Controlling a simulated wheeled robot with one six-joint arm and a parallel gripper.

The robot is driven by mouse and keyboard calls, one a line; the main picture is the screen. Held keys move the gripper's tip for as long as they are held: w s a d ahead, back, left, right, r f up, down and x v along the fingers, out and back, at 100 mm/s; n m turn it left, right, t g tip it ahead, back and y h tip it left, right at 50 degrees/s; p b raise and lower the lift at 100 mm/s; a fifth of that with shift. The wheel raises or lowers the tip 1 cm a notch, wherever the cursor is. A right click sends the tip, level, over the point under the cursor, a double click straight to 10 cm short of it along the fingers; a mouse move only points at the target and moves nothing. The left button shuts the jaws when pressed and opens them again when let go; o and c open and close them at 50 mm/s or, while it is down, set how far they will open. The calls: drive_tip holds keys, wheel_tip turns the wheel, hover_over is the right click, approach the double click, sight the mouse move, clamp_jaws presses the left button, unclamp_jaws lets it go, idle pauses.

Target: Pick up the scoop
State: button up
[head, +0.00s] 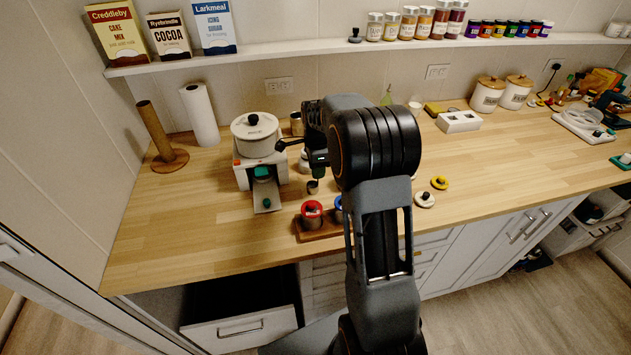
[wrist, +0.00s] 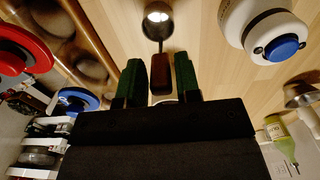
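The scoop is a small metal cup (wrist: 157,22) with a dark brown handle (wrist: 161,75). It also shows in the head view as a small cup (head: 313,187) on the wooden counter, just below my gripper. In the wrist view, my gripper (wrist: 159,64) points along the handle, with its green-padded fingers apart. The handle lies in the gap between the fingers, with space visible on both sides. The handle's near end is partly hidden by the gripper body. In the head view, my arm covers part of the area around my gripper (head: 319,166).
A white appliance with a pot (head: 254,134) stands left. A white jar with a blue knob (wrist: 262,28) is near the scoop. The front left counter is clear.

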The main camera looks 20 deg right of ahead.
clamp_jaws()
drive_tip(key=shift+r, duration=0.15)
